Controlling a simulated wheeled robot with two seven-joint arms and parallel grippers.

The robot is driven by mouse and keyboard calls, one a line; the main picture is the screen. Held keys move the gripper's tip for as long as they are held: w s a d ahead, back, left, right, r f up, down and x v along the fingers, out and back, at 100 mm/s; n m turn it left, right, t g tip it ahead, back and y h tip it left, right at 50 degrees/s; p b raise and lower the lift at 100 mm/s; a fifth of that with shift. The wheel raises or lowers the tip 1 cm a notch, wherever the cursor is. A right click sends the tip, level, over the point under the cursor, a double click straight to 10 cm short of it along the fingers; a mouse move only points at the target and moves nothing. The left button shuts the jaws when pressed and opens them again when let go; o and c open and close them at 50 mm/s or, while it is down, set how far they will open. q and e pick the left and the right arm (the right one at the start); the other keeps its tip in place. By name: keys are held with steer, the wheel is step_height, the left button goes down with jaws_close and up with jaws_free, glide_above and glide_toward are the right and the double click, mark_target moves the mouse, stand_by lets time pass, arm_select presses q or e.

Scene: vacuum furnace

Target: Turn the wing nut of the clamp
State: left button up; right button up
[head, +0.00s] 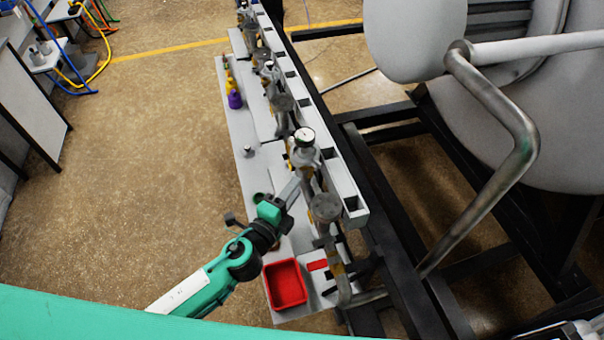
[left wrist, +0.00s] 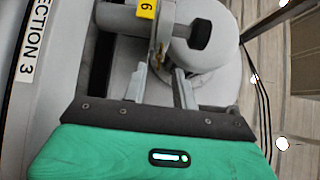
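My left gripper (head: 296,184) reaches in from the left to the pipe line along the grey rail, just below a round dial gauge (head: 304,136). In the left wrist view its two fingers (left wrist: 160,76) are apart, pointing at a narrow clamp (left wrist: 160,42) on a grey pipe. The clamp's lower part lies between or just beyond the fingertips; contact cannot be told. I cannot make out the wing nut for certain. A dark hexagonal knob (left wrist: 199,36) on a grey stem stands right of the clamp. My right gripper is not in view.
A red bin (head: 286,284) stands on the narrow grey shelf near my left forearm. A purple and yellow bottle (head: 234,98) stands farther along. Large grey vessels and a bent pipe (head: 500,130) fill the right.

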mark_target(305, 174)
arm_select(q)
steer(key=shift+x, duration=2.35)
jaws_close()
